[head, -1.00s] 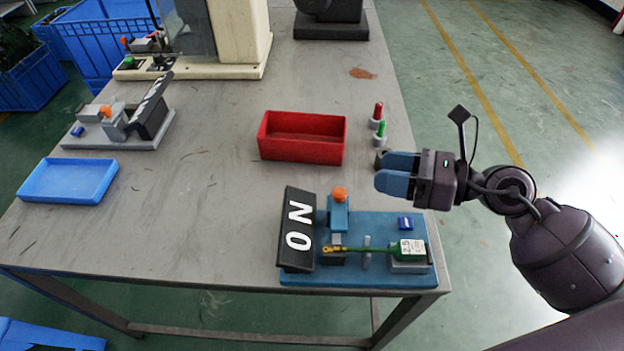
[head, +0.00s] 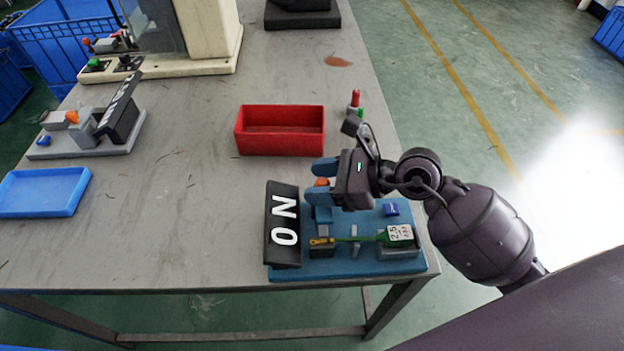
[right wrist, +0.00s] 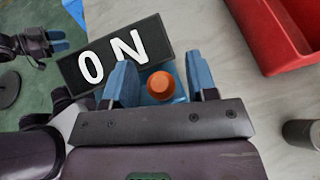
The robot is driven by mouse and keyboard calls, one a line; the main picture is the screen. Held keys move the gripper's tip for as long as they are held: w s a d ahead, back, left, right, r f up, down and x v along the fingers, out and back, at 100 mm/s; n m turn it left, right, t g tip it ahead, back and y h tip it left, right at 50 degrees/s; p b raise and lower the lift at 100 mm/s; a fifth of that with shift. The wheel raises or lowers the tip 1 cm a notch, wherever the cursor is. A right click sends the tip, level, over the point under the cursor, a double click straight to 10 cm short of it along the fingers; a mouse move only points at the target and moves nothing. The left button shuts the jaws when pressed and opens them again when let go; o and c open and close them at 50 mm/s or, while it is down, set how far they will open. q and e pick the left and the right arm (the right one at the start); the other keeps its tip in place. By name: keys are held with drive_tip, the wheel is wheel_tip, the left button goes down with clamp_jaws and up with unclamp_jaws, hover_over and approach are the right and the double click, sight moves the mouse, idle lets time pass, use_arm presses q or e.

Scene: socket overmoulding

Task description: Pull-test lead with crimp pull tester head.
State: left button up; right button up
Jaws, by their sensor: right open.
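The blue crimp pull tester (head: 300,270) stands at the table's front right corner, with a black "ON" plate (head: 283,237) on its left. Its orange knob (head: 322,182) is partly hidden by my right gripper (head: 324,182). In the right wrist view the knob (right wrist: 161,86) shows between the open blue fingers, with no grip visible. The green lead (head: 368,238) lies across the tester, its brass terminal (head: 321,242) at the left and a white "2.5" label (head: 400,233) at the right. My left gripper (right wrist: 58,41) shows in the right wrist view; its opening is unclear.
A red bin (head: 280,145) stands behind the tester, with red and green pens (head: 355,99) in holders to its right. A blue tray (head: 42,209) and a grey tester (head: 65,148) are at the left. The middle of the table is clear.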

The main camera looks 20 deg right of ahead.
drive_tip(key=shift+x, duration=0.75)
clamp_jaws()
